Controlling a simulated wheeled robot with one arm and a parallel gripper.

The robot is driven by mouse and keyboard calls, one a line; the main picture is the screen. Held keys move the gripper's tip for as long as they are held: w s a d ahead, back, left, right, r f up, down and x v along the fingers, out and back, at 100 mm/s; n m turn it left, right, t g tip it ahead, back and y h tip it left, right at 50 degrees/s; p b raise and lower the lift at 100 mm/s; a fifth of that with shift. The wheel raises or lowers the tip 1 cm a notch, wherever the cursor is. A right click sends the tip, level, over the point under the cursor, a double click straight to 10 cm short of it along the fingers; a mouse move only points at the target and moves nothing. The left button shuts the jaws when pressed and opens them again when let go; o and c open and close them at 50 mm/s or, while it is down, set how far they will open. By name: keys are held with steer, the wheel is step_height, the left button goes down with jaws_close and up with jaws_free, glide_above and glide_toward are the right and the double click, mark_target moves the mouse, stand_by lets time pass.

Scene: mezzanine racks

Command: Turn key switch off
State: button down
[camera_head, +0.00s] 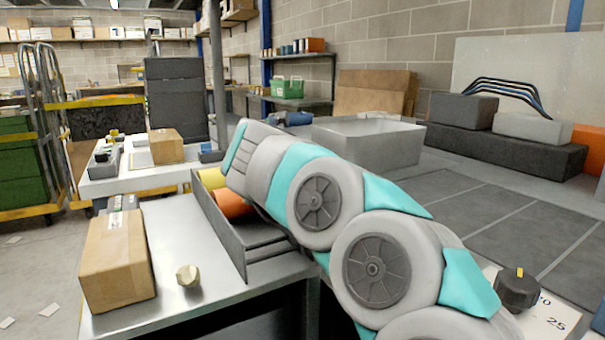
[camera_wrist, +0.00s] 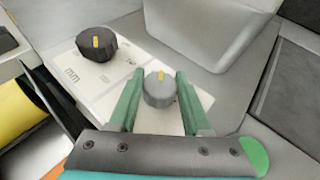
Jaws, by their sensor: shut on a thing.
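In the wrist view, my gripper (camera_wrist: 159,74) has its two green fingers on either side of a round grey knob (camera_wrist: 158,92) and is shut on it. The knob has a yellow mark on top that points away from the gripper's palm. It sits on a pale plate (camera_wrist: 105,86) with printed lettering. A larger black knob (camera_wrist: 101,44), also with a yellow mark, stands on the same plate to the left. In the head view my arm hides the gripper and the grey knob. I see no separate key shape on the grey knob.
A grey open bin (camera_head: 368,144) stands behind my arm. A dark tray (camera_head: 224,228) with yellow and orange rolls lies left of it. A cardboard box (camera_head: 117,262) and a small beige object (camera_head: 188,275) are on the near table. A black knob (camera_head: 517,288) stands at lower right.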

steer(key=shift+n+y, duration=0.7)
steer(key=shift+y, duration=0.1)
steer(key=shift+c, duration=1.8)
jaws_free()
steer(key=shift+b+v, duration=0.45)
steer(key=shift+v, duration=3.45)
steer(key=shift+f, duration=0.15)
